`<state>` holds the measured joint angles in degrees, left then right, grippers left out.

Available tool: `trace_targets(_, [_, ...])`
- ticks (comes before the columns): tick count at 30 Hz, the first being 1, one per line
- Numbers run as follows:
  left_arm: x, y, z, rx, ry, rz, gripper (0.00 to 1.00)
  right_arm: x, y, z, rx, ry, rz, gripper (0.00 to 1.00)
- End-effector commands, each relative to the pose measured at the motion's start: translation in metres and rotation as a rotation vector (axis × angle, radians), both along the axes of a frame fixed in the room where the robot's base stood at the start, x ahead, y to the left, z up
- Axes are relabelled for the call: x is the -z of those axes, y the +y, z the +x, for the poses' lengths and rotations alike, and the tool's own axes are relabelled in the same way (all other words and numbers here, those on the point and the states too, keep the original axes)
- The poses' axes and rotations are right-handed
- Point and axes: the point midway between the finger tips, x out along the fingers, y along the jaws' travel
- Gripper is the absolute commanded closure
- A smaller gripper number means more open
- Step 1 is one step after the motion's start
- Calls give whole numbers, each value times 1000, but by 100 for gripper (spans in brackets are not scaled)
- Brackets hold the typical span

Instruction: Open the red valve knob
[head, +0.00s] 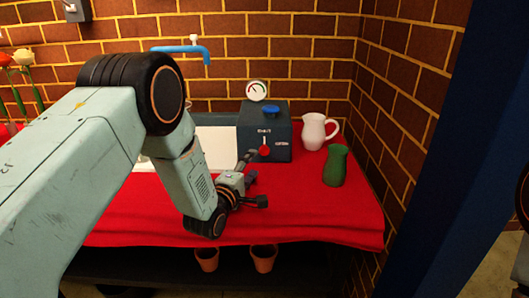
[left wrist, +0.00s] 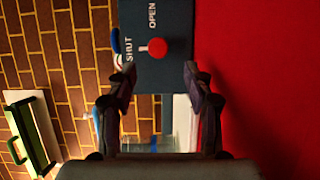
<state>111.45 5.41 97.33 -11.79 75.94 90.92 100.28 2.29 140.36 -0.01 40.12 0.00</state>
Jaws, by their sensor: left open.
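The red valve knob (head: 264,151) is on the front of a dark blue box (head: 279,141) at the back of the red-covered table. In the left wrist view the knob (left wrist: 157,47) has a short pale stem reaching toward the SHUT label (left wrist: 129,50). The OPEN label (left wrist: 152,15) is to one side. My left gripper (head: 256,178) is open and empty in front of the box. In the left wrist view its fingertips (left wrist: 158,72) are spread either side of the knob's line, with a gap short of the knob. My right gripper is out of view.
A white jug (head: 312,131) and a green vase (head: 335,167) stand right of the box. A round gauge (head: 256,91) and a blue cap (head: 271,110) top the box. A blue spout (head: 184,49) is at back left. Clay pots (head: 264,257) sit below the table.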

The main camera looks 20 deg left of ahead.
Motion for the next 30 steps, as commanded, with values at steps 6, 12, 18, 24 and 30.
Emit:
trace_targets(6, [2,-4,22,2,-3,2,48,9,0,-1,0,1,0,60])
trace_targets(12, [2,-7,50,2,-2,1,48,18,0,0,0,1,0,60])
trace_targets(18, [2,-10,69,2,1,1,48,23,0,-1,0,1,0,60])
trace_targets(24, [1,-11,76,1,2,0,48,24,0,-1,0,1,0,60])
trace_targets(30, [1,-11,77,1,2,0,48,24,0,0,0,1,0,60])
